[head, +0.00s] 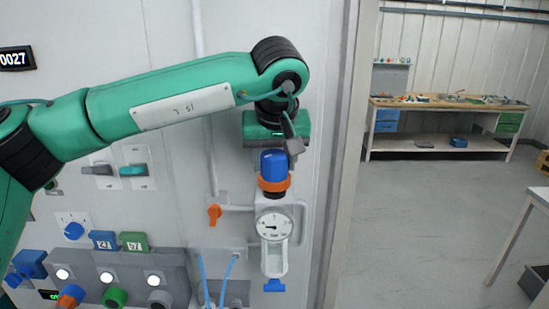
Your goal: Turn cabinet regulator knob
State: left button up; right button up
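The regulator knob (274,166) is blue with an orange ring below it. It stands upright on the cabinet (165,30) wall, above a round white gauge (273,226) and a clear bowl with a blue fitting at its bottom. My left gripper (290,148) hangs at the end of the green arm, just above and slightly right of the knob's top. A dark grey finger shows close to the knob; I cannot tell whether it touches. The other finger is not clearly seen, so the opening cannot be judged. My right gripper is not in view.
An orange valve handle (215,214) and grey pipes are left of the regulator. Switches, a blue rotary knob (74,231) and a grey button panel (128,270) lie lower left. Open floor and a workbench (445,103) are to the right.

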pick_arm(q)
jog(key=c, duration=0.4)
jog(key=shift+c, duration=0.6)
jog(key=shift+f+m+h+b, duration=0.15)
jog(key=shift+m+h+b, duration=0.15)
jog(key=shift+m+b, duration=0.25)
jog(key=shift+m+h+b, duration=0.5)
jog(key=shift+m, duration=0.75)
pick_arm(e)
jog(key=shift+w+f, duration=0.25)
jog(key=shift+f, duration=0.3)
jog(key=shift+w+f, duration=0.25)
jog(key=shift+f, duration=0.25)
pick_arm(q)
jog(key=o, duration=1)
jog(key=shift+w, duration=0.1)
jog(key=shift+r, duration=0.25)
